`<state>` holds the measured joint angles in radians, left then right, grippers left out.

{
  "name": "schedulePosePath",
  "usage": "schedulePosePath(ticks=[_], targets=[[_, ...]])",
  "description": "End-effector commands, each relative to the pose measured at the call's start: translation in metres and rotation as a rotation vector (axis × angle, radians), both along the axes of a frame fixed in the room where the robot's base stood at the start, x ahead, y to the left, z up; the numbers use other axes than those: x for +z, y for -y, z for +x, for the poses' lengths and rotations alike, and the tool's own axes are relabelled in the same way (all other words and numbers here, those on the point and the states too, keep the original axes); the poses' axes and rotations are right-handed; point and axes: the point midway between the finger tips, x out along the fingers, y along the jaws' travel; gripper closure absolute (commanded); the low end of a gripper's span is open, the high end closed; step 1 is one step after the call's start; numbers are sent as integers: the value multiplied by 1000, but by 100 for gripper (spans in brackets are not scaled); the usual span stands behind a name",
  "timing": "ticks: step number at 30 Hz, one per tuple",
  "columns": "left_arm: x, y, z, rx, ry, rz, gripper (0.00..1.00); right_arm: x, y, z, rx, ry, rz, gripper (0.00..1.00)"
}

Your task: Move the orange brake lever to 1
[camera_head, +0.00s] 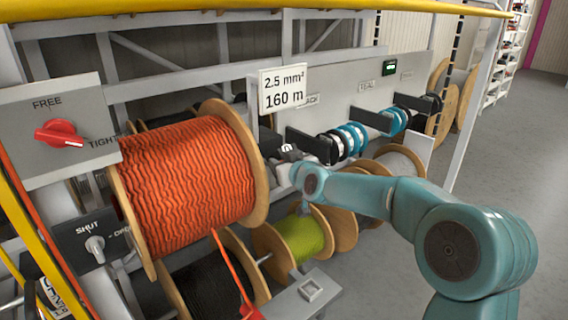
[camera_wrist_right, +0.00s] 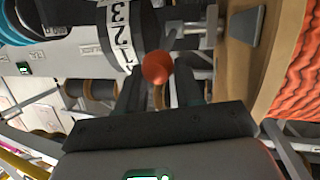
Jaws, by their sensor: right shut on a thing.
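The orange brake lever shows as a round orange knob (camera_wrist_right: 157,67) in the right wrist view, between the fingertips of my right gripper (camera_wrist_right: 158,84). That gripper is shut on it. Beside the knob is a dark drum with a white number band (camera_wrist_right: 118,35); a 3 and a 2 are readable, and the lower digit is unclear. I cannot tell exactly which number the lever stands at. In the head view my right gripper (camera_head: 286,170) is beside the large orange cable reel (camera_head: 187,185), and the knob is hidden there. My left gripper is not in view.
A sign (camera_head: 284,89) reads 2.5 mm² 160 m. A red FREE/TIGHT knob (camera_head: 60,133) and a SHUT switch (camera_head: 95,244) sit at the left. Blue and white coils (camera_head: 350,138) hang right of the gripper. A yellow-green reel (camera_head: 300,240) is below. Floor at right is clear.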

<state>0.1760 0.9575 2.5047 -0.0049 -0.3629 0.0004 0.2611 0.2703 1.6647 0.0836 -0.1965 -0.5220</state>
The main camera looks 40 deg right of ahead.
Motion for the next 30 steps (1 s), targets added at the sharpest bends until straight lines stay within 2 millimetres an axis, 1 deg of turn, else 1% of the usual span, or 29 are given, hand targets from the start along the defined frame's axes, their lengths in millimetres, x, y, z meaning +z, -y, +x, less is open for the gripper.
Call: schedulePosePath(ticks=[1, 8, 9, 11, 12, 20, 23, 26, 29, 30], targets=[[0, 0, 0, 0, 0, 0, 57, 6, 1, 1, -3, 15, -5, 100], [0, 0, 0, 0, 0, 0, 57, 6, 1, 1, -2, 15, -5, 100], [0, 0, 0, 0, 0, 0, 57, 6, 1, 1, -2, 14, -4, 62], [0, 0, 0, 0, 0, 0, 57, 5, 0, 1, -2, 13, -4, 42], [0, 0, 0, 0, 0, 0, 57, 5, 0, 1, -2, 11, -4, 40], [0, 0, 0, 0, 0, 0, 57, 2, 0, 0, -1, 5, -1, 40], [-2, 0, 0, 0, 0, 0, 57, 3, -1, -6, -1, 5, -1, 40], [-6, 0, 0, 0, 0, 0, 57, 6, -4, -22, -1, 6, -3, 40], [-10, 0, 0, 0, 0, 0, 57, 13, -9, -45, -1, 8, -2, 40], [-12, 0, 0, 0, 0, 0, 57, 15, -12, -56, -1, 8, -2, 40]])
